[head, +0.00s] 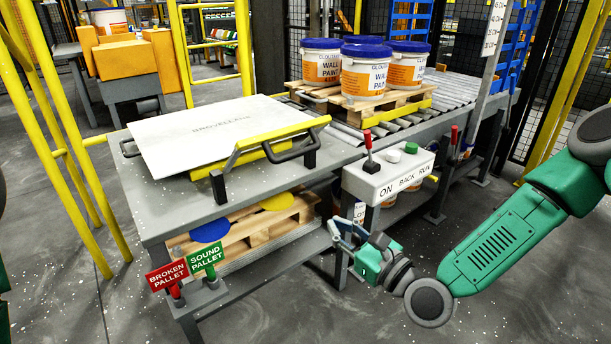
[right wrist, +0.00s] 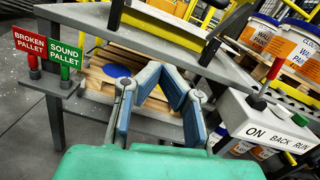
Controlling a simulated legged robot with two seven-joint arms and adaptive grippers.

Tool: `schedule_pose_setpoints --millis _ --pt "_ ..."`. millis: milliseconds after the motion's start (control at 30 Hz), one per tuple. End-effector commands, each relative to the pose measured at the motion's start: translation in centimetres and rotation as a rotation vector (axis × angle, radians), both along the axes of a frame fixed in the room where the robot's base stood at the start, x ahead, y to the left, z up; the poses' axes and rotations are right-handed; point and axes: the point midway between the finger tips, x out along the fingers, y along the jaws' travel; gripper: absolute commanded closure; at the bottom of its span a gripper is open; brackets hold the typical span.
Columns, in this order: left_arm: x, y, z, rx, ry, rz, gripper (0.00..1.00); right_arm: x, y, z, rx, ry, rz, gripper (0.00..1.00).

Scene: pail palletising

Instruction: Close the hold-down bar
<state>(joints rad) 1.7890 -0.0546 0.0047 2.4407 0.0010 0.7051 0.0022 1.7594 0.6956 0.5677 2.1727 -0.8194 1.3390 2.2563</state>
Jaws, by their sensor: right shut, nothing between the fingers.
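The hold-down bar (head: 283,132) is yellow, with grey arms and black posts, at the front right edge of the grey table (head: 160,200). A black handle (head: 290,149) is beside it. The bar appears raised above the edge of a pale flat sheet (head: 205,125); I cannot tell whether it touches it. In the right wrist view, part of its black post (right wrist: 210,52) shows at the top. My right gripper (head: 346,227) is shut and empty, below and to the right of the bar, apart from it. It also shows in the right wrist view (right wrist: 163,70). My left gripper is out of view.
A control box (head: 385,180) with a red lever stands right of the table, close to my right gripper. Wooden pallets (head: 245,235) lie under the tabletop. Red and green signs (head: 187,268) stand at the front. Paint pails (head: 365,75) sit on a pallet on the roller conveyor (head: 460,92).

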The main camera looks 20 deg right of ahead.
Motion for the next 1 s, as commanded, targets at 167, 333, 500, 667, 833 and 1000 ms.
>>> schedule_pose_setpoints --millis 167,333,500,667,833,1000 --pt "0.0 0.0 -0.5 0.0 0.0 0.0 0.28 1.2 -1.5 2.1 0.17 -0.033 -0.022 1.0" --pt "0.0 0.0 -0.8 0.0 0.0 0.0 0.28 2.7 -0.9 2.6 0.184 -0.038 -0.021 1.0" --pt "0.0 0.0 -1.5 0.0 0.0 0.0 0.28 5.8 0.5 3.1 0.18 -0.038 -0.019 1.0" --pt "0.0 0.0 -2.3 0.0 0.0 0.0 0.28 8.9 1.8 3.7 0.178 -0.038 -0.019 1.0" --pt "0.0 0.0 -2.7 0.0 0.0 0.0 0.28 11.1 2.6 5.4 0.18 -0.037 -0.02 1.0" --pt "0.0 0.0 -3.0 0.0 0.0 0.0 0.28 11.9 3.0 6.8 0.179 -0.034 -0.02 1.0"
